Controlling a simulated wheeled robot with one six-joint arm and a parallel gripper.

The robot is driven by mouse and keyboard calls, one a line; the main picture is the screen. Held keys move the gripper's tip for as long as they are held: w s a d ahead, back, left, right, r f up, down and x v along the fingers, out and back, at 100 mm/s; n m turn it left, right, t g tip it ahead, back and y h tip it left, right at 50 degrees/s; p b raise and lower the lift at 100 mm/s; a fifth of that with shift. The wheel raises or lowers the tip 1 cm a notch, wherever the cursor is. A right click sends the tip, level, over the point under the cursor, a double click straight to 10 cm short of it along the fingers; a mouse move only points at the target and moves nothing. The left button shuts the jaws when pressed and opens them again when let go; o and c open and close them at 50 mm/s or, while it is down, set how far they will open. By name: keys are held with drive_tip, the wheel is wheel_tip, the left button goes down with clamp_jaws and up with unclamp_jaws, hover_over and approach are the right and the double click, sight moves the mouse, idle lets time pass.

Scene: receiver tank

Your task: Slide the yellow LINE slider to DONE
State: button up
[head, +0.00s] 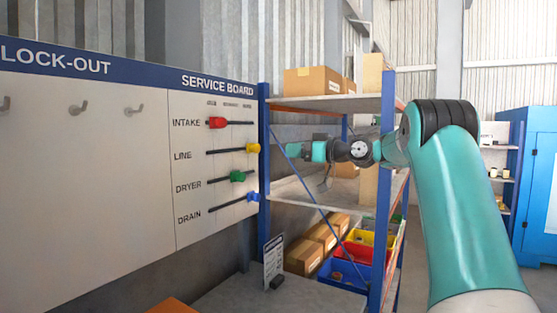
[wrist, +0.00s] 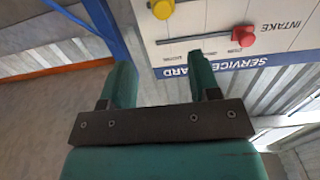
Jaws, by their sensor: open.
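The yellow LINE slider knob (head: 253,148) is at the right end of its dark slot on the service board (head: 190,225). In the wrist view the yellow knob (wrist: 161,8) is at the top edge, partly cut off, and the board appears upside down. My gripper (head: 291,151) is to the right of the yellow knob in the head view, pointing left, apart from it. In the wrist view its two fingers (wrist: 162,65) are spread with nothing between them. The small column labels above the slots are too small to read.
The red INTAKE knob (head: 217,123) is near the left end of its slot, above LINE. The green DRYER knob (head: 237,176) is near mid-slot, and the blue DRAIN knob (head: 253,197) is at the right. A shelf rack (head: 388,180) with boxes and bins stands right of the board.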

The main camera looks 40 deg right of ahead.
drive_tip(key=shift+b+v, duration=0.35)
drive_tip(key=shift+v, duration=1.3)
drive_tip(key=s+a+f+g, duration=0.2)
drive_tip(key=a+f+g, duration=0.1)
drive_tip(key=a, duration=0.7)
drive_tip(key=s+a+f+n+g+y, duration=0.1)
drive_tip(key=s+a+f+g, duration=0.15)
drive_tip(key=a, duration=0.75)
drive_tip(key=s+a+f+g, duration=0.1)
drive_tip(key=a+f+g, duration=0.2)
drive_tip(key=a, duration=0.6)
drive_tip(key=s+a+f+n+g+h, duration=0.1)
drive_tip(key=s+a+f+g, duration=0.4)
drive_tip(key=s+a, duration=0.6)
drive_tip(key=s+f+g+h, duration=0.1)
drive_tip(key=s+f, duration=0.1)
drive_tip(key=s, duration=0.3)
drive_tip(key=s+f+g, duration=0.1)
drive_tip(key=s+f, duration=0.2)
drive_tip(key=s, duration=0.3)
drive_tip(key=s+d+f+g+h, duration=0.1)
drive_tip(key=s+f, duration=0.1)
drive_tip(key=s, duration=0.4)
drive_tip(key=shift+f+n+h, duration=0.3)
drive_tip(key=shift+f, duration=0.05)
